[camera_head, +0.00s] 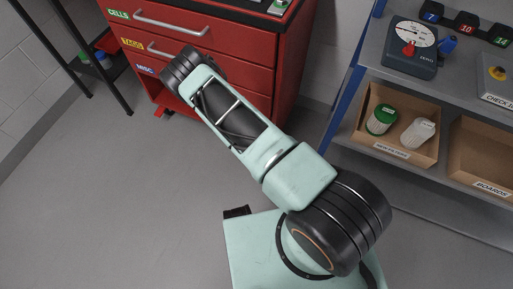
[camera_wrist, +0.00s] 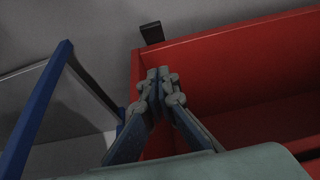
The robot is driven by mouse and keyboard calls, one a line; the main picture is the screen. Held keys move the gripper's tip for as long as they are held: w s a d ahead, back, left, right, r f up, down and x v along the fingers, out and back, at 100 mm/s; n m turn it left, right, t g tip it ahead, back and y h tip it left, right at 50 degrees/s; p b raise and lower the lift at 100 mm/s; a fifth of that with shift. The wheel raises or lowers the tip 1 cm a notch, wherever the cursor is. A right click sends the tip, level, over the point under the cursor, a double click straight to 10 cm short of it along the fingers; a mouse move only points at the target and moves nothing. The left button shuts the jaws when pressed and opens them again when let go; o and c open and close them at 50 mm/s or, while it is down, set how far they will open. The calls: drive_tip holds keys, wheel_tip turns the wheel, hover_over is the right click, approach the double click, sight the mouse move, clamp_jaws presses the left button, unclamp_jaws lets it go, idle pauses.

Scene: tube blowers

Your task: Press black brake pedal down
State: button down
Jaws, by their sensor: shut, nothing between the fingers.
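A small black block-like piece, which looks like the brake pedal (camera_wrist: 152,32), shows in the wrist view at the upper left corner of the red cabinet, against the grey floor. My gripper (camera_wrist: 158,73) is shut and empty, with its fingertips together. In the picture the tips lie just below the black piece, apart from it, over the red cabinet. How far apart they are in depth I cannot tell. In the head view the cabinet (camera_head: 235,58) stands at the upper middle; I cannot make out the pedal or my gripper there.
A blue-framed shelf (camera_wrist: 35,110) stands at the left in the wrist view. In the head view, cardboard bins (camera_head: 432,152) and a dial gauge (camera_head: 411,47) sit on the shelf at the right. A black-legged table (camera_head: 112,75) is at the left. The grey floor (camera_head: 130,200) is clear.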

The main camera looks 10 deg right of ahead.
drive_tip(key=b+x, duration=0.1)
drive_tip(key=x, duration=0.2)
drive_tip(key=b+x, duration=0.1)
drive_tip(key=x, duration=0.3)
drive_tip(key=s+b+x, duration=0.1)
drive_tip(key=x, duration=0.2)
drive_tip(key=shift+w+d+f, duration=0.1)
drive_tip(key=shift+d+f, duration=0.1)
drive_tip(key=shift+f, duration=0.05)
drive_tip(key=f, duration=0.1)
drive_tip(key=f+b, duration=0.1)
drive_tip(key=f, duration=0.1)
drive_tip(key=shift+s+a+f, duration=0.1)
drive_tip(key=shift+s+a, duration=0.2)
drive_tip(key=shift+s+a+f, duration=0.1)
drive_tip(key=shift+s+f, duration=0.05)
drive_tip(key=shift+f, duration=0.2)
